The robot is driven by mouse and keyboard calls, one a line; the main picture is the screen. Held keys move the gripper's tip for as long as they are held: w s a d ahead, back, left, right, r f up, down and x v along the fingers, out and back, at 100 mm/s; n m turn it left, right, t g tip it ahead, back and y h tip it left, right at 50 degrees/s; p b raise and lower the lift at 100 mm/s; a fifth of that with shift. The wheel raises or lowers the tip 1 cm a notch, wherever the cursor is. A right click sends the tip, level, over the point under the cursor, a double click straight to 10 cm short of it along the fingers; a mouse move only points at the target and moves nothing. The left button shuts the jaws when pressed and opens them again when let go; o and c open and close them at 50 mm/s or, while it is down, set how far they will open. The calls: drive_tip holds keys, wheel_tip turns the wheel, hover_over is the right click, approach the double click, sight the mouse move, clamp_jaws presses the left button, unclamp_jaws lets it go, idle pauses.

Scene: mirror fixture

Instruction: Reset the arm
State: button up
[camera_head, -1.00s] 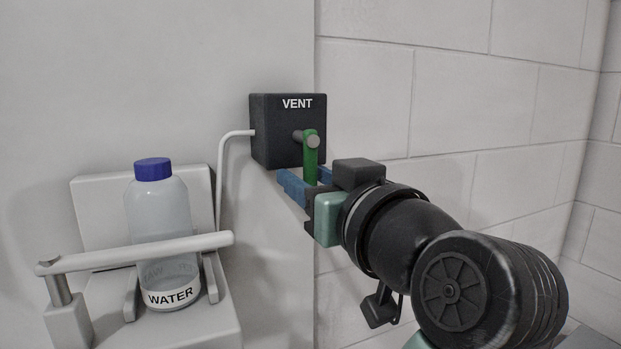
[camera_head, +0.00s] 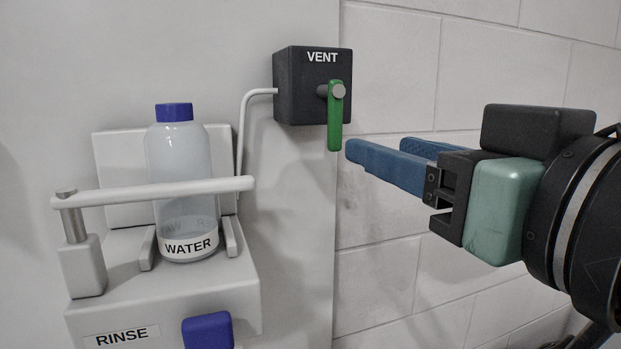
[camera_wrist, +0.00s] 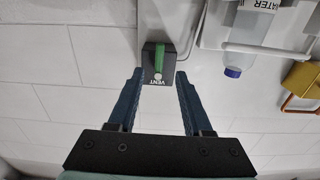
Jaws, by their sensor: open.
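My gripper (camera_head: 392,160) has two blue fingers and is open and empty. In the head view it is at the right, apart from the green lever. The green lever (camera_head: 335,122) hangs straight down from its pivot on the dark VENT box (camera_head: 298,88). In the wrist view, which is upside down, the VENT box (camera_wrist: 167,71) with the green lever (camera_wrist: 159,57) shows beyond the fingertips, between them in the picture. My open gripper also shows there (camera_wrist: 158,75).
A clear WATER bottle (camera_head: 182,165) with a blue cap stands on a white shelf (camera_head: 110,252) behind a white bar (camera_head: 150,193). A RINSE label and a blue block (camera_head: 208,331) are below. A yellow object (camera_wrist: 301,79) shows in the wrist view.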

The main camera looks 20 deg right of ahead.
drive_tip(key=shift+s, duration=0.65)
